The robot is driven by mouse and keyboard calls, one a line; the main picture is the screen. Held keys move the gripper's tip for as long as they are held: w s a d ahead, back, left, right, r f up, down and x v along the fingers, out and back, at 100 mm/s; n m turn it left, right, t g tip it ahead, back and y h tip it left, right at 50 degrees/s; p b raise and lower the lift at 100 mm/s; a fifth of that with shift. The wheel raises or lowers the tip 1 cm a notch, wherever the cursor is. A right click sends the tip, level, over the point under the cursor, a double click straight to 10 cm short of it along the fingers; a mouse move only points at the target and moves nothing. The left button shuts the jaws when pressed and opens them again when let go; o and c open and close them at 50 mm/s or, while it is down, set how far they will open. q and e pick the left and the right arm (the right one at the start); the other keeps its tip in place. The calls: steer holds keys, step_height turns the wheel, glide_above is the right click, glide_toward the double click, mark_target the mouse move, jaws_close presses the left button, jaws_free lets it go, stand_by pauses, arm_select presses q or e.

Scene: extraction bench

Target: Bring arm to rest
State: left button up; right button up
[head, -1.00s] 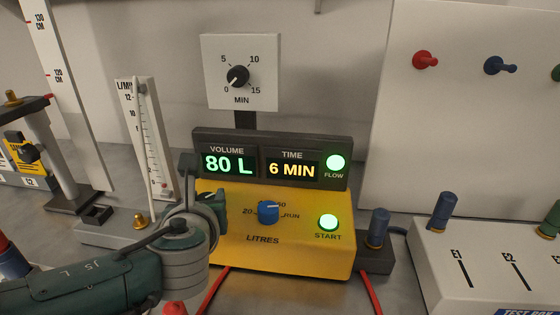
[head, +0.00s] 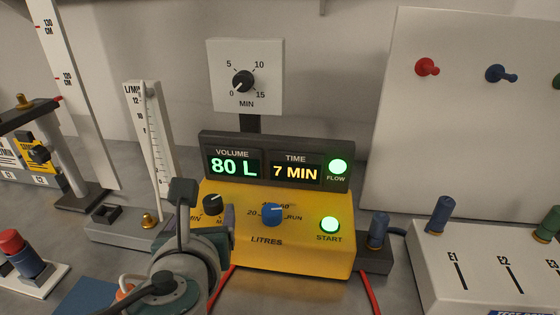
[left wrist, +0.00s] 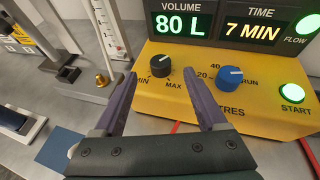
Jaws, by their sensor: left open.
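My left gripper (left wrist: 160,76) is open and empty. In the left wrist view its two purple-grey fingers stand apart in front of the yellow control box (left wrist: 200,105), with a small black MIN/MAX knob (left wrist: 160,65) showing beyond the gap. A blue LITRES knob (left wrist: 230,77) is to the right of the fingers. In the head view my left wrist is at the lower front of the box (head: 310,255), left of the blue knob (head: 272,214); the fingers are mostly hidden there. My right gripper is not in view.
The displays (head: 265,168) read 80 L and 7 MIN; FLOW and START (head: 329,225) glow green. A flow tube stand (head: 150,130) is left of the box. A white test box (head: 490,255) is at right.

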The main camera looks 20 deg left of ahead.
arm_select(q)
steer(key=shift+v, duration=1)
